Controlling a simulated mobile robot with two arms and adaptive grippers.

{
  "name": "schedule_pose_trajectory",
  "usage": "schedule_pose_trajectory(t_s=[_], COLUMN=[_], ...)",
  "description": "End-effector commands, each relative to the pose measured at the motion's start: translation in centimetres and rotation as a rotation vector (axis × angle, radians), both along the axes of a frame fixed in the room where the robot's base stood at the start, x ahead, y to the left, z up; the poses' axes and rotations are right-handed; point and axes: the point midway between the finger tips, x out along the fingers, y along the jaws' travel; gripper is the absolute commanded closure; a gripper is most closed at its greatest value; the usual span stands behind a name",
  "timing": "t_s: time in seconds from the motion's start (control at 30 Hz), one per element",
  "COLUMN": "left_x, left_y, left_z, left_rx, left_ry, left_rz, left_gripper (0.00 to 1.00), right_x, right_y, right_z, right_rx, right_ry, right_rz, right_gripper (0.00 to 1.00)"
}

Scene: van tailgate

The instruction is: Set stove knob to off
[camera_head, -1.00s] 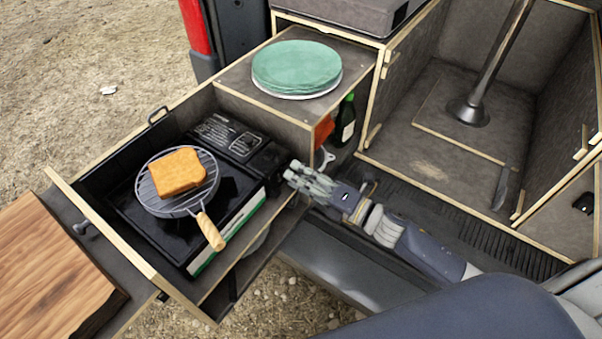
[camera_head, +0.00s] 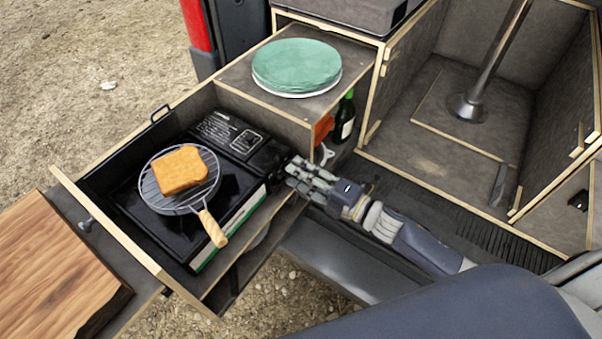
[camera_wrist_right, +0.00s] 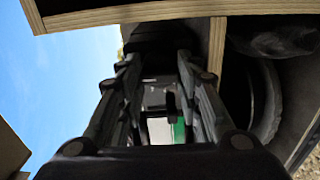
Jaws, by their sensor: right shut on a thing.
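The black camping stove (camera_head: 240,195) sits in the pulled-out drawer at the left of the head view. A wire grill with a wooden handle (camera_head: 213,228) rests on it, with a slice of toast (camera_head: 181,170) on top. My right gripper (camera_head: 292,172) is at the stove's right end, where the knob is hidden behind the fingers. In the right wrist view the stove's front end (camera_wrist_right: 160,97) shows between the two fingers, with a dark upright part there. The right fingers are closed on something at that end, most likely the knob. My left gripper is not in view.
A shelf with stacked green plates (camera_head: 297,66) stands behind the stove. A dark bottle (camera_head: 345,118) stands under its right side. The drawer's wooden edge is close to my right gripper. A wooden board (camera_head: 55,265) lies at the lower left.

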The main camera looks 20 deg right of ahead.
Motion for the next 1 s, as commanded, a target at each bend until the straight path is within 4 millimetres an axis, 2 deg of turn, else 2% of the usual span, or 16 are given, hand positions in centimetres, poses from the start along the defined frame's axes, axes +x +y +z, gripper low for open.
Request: schedule_pose_trajectory(t_s=[0.1, 0.13, 0.17, 0.57, 0.77, 1.0], left_x=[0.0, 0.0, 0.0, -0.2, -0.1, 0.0], left_y=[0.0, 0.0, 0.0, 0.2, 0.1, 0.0], left_z=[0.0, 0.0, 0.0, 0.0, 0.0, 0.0], left_rx=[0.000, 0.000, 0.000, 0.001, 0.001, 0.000], left_ry=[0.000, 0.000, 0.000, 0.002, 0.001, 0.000], left_rz=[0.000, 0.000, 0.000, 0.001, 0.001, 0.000], left_gripper=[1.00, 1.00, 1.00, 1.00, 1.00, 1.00], right_x=[0.1, 0.1, 0.1, -0.3, -2.5, -6.1], right_y=[-0.1, -0.1, -0.1, -0.3, -1.9, -4.8], right_z=[0.0, 0.0, 0.0, 0.0, -0.2, -0.2], right_rx=[0.002, 0.002, 0.002, 0.000, -0.002, -0.001], right_ry=[0.002, 0.001, 0.001, 0.001, 0.004, 0.004], right_rz=[-0.002, -0.002, -0.002, -0.001, -0.001, -0.002], right_gripper=[0.92, 0.61, 0.59, 0.59, 0.59, 0.59])
